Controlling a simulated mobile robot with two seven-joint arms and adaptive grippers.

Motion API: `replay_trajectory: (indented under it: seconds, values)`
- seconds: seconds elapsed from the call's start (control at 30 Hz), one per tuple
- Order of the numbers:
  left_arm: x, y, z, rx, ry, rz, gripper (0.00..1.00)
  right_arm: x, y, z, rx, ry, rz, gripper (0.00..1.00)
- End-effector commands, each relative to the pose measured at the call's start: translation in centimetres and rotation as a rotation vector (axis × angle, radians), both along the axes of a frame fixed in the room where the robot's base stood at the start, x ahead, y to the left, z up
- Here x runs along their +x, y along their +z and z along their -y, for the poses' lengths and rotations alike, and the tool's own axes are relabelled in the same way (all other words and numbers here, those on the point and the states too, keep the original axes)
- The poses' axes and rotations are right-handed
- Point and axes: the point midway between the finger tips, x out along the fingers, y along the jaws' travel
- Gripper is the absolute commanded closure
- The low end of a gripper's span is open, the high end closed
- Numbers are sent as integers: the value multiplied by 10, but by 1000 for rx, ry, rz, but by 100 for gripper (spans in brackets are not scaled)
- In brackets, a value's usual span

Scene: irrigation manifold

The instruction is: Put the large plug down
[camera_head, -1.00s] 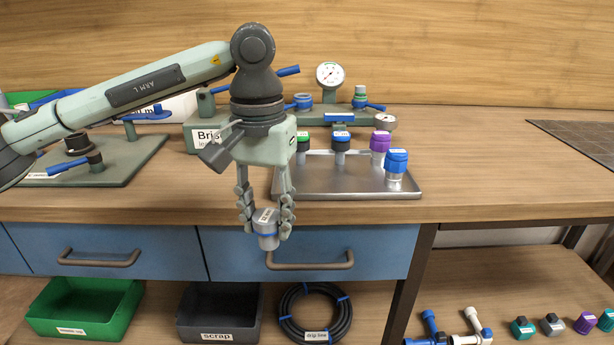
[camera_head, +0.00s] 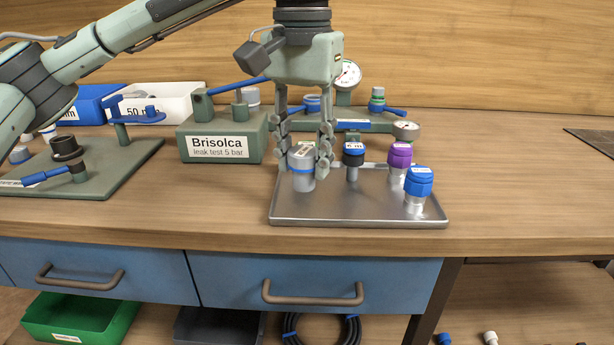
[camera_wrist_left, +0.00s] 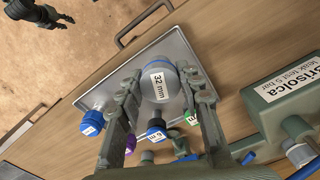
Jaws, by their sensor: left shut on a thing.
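The large plug (camera_head: 302,170) is grey with a blue ring, and its top label reads 32 mm in the left wrist view (camera_wrist_left: 158,82). My left gripper (camera_head: 304,165) is shut on it, one finger on each side, pointing down. The plug is upright over the left part of the metal tray (camera_head: 350,212); I cannot tell whether its base touches the tray. A black plug with a blue ring (camera_head: 353,158), a purple plug (camera_head: 399,160) and a blue plug (camera_head: 418,184) stand on the tray. A green-marked plug (camera_wrist_left: 191,118) is partly hidden. My right gripper (camera_wrist_left: 62,20) is at the wrist view's corner.
The green Brisolca leak test block (camera_head: 222,138) stands left of the tray. A manifold with a gauge (camera_head: 348,74) is behind it. A green fixture plate (camera_head: 110,172) is at the left. The front part of the tray and the bench to its right are clear.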

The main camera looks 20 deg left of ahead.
Motion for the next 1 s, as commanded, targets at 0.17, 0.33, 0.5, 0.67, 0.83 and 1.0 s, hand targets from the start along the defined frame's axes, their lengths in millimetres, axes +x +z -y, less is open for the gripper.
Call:
replay_trajectory:
  seconds: [0.17,0.33,0.5,0.67,0.83,1.0]
  values:
    - [9,-8,2,0,0,1,93,-6,-10,-1,2,0,-19,67]
    - [8,-30,1,2,1,-2,93,-2,-9,-3,7,5,-6,67]
    - [8,-46,2,-1,1,1,93,-3,-16,-3,9,2,-14,67]
    - [8,-46,2,-1,1,2,93,-4,-17,-3,9,1,-16,67]
    - [8,-49,2,-1,1,1,93,-2,-16,-3,7,1,-14,67]
    - [8,-49,2,-1,1,1,55,4,-3,-4,7,3,6,67]
